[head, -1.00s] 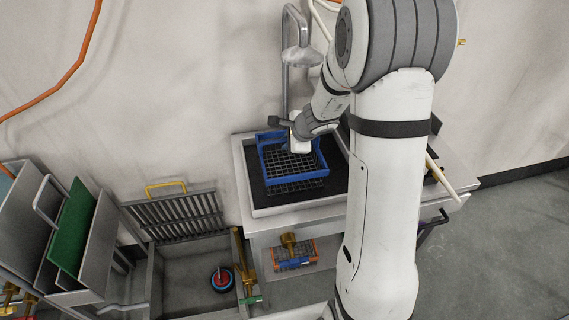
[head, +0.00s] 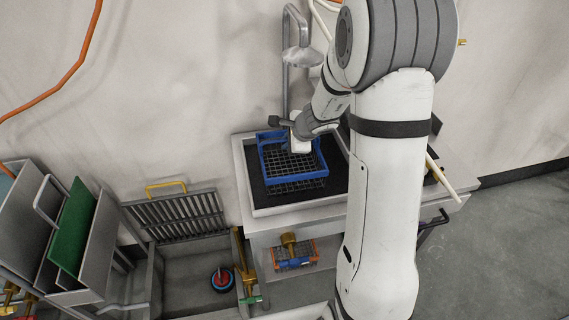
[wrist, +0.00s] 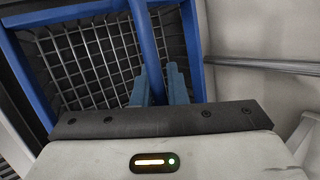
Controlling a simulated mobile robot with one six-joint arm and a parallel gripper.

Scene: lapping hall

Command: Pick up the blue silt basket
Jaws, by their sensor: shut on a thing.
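The blue silt basket (head: 318,172) has a blue frame and a wire mesh bottom. It is at the black inset of the grey bench in the head view; I cannot tell whether it touches the surface. My gripper (head: 291,140) is at its far side, with the fingers largely hidden in the head view. In the wrist view my gripper (wrist: 160,85) is shut on the blue bar of the basket (wrist: 14,60), with the mesh spread out beyond the fingers.
The bench (head: 254,213) has a raised pale rim around the black inset. A metal pipe (head: 286,70) rises behind it. A second basket with orange sides (head: 309,248) sits on the shelf below. A slatted grate (head: 185,218) stands to the left.

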